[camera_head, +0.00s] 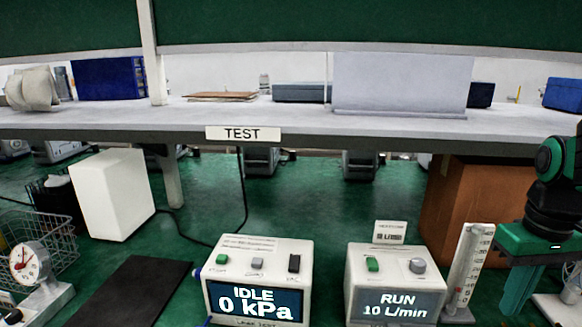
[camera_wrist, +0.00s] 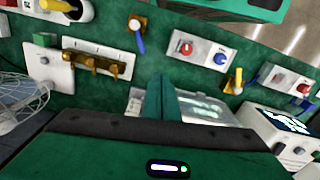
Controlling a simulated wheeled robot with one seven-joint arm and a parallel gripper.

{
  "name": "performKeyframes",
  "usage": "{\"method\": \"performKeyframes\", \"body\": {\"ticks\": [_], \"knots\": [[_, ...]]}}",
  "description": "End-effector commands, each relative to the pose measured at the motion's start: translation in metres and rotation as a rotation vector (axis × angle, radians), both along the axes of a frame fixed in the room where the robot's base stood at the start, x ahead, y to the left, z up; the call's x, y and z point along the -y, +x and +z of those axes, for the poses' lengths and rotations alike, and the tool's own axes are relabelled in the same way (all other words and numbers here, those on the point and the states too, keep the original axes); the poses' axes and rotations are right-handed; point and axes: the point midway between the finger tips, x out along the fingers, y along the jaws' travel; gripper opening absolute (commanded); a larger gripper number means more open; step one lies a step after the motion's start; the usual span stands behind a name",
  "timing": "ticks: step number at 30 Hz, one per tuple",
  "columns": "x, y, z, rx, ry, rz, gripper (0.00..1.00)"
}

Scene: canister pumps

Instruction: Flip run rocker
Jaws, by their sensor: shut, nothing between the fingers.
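A white pump box (camera_head: 257,248) shows IDLE and 0 kPa on its screen. On its top are a green control (camera_head: 222,260), a grey control (camera_head: 257,264) and a black rocker-like control (camera_head: 294,263). Their labels are too small to read. A second white box (camera_head: 395,265), to its right, shows RUN and 10 L/min, with a green control (camera_head: 373,264) and a grey knob (camera_head: 417,266) on top. My gripper (camera_head: 517,292) is at the far right, apart from both boxes. Its green fingers are shut and empty in the wrist view (camera_wrist: 163,98).
A white scaled flow tube (camera_head: 467,270) stands between the right box and my gripper. A dial gauge (camera_head: 27,262) and wire basket (camera_head: 50,235) are at the left, beside a black mat (camera_head: 130,292). The wrist view shows a brass valve manifold (camera_wrist: 93,62) and a red-and-blue-button box (camera_wrist: 203,52).

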Motion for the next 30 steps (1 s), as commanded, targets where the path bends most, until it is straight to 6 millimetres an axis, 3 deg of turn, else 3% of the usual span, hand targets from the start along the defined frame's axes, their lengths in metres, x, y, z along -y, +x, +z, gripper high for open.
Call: {"method": "performKeyframes", "body": {"ticks": [1, 3, 7, 12, 14, 17, 22, 27, 30], "knots": [[0.009, -0.022, -0.012, -0.004, 0.007, -0.128, 0.0], [0.015, -0.046, -0.026, -0.008, 0.014, -0.287, 0.0], [0.02, -0.075, -0.044, -0.016, 0.023, -0.483, 0.0], [0.021, -0.086, -0.052, -0.017, 0.027, -0.565, 0.38], [0.021, -0.083, -0.05, -0.018, 0.025, -0.561, 0.38], [0.019, -0.063, -0.039, -0.017, 0.02, -0.536, 0.38], [-0.005, 0.015, -0.003, -0.014, 0.006, -0.435, 0.38], [-0.066, 0.104, 0.032, -0.011, 0.002, -0.307, 0.38], [-0.11, 0.144, 0.046, -0.011, 0.004, -0.238, 0.38]]}}
